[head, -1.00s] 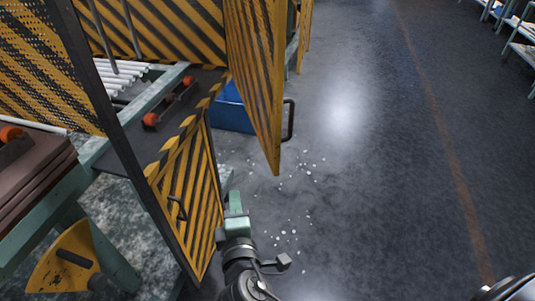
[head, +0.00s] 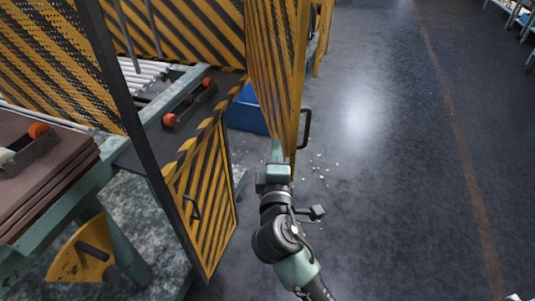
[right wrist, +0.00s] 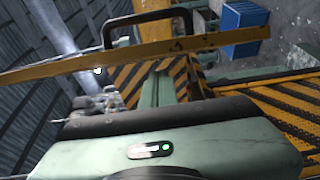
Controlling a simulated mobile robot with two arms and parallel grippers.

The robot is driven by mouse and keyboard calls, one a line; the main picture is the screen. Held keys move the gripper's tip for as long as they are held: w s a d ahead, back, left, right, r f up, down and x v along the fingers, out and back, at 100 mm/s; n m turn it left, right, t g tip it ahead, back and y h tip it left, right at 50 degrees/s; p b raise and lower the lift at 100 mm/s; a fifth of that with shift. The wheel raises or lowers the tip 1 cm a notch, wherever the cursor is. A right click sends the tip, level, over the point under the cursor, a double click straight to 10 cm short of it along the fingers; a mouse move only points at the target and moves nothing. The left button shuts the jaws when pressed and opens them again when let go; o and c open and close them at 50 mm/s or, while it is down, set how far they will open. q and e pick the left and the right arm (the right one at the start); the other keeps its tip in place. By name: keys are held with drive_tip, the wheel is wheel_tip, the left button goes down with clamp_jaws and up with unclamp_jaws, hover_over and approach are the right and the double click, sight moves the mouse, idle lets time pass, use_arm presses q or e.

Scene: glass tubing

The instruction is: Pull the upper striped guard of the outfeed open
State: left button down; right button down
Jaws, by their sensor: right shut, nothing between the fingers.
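The upper striped guard (head: 270,65), a yellow panel with black stripes, stands swung out from the outfeed frame toward the aisle. Its black handle (head: 306,128) is on the far-right side of its free edge and also shows in the right wrist view (right wrist: 150,16). My right gripper (head: 277,150) is shut and empty, in front of the guard's lower free corner and left of the handle. In the right wrist view the guard's yellow edge (right wrist: 110,62) crosses beyond the fingers (right wrist: 157,92). I cannot tell whether they touch it. My left gripper is not in view.
A lower striped guard (head: 215,190) with its own black handle (head: 192,207) hangs below, left of my right arm. A blue bin (head: 247,112) sits behind the upper guard. White rollers (head: 140,75) lie inside the frame. The floor aisle (head: 400,170) at right is clear.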

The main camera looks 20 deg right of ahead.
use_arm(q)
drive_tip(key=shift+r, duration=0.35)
use_arm(e)
drive_tip(key=shift+s+d, duration=0.15)
drive_tip(key=shift+d, duration=0.7)
